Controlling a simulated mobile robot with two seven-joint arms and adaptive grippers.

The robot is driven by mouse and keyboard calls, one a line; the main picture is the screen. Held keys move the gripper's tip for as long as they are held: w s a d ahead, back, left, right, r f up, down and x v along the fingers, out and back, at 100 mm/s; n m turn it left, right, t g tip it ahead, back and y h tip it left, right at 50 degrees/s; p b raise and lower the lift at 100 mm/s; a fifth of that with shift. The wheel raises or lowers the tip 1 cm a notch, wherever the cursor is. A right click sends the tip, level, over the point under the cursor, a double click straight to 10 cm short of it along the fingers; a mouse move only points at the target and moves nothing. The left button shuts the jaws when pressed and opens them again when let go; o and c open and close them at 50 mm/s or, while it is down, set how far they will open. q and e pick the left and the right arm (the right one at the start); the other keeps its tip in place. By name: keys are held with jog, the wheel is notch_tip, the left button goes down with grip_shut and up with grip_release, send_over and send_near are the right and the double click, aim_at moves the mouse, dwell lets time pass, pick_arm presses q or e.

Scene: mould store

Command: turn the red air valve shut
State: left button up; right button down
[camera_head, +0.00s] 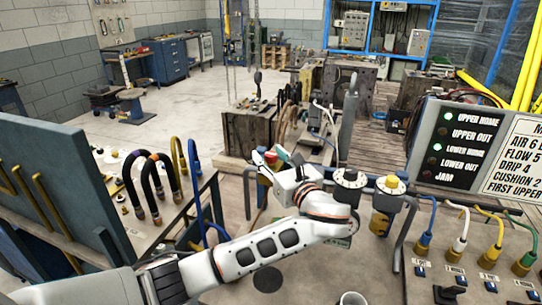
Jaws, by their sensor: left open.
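A small red part (282,153), which looks like the red air valve's handle, shows beyond the bench's far edge, in the middle of the view. My left arm comes in from the lower left and bends back at the wrist. My left gripper (277,160) is open, with its fingertips around or just in front of the red part. I cannot tell whether they touch it. The gripper and wrist hide the valve's body and whatever lies below. My right gripper is not in view.
Colored hoses (463,235) and a lit status panel (462,145) are at the right. A dark panel (65,190) and looped hoses (150,185) stand at the left.

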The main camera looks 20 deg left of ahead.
pick_arm(q)
jog(key=c, duration=1.2)
jog(key=shift+o, duration=0.2)
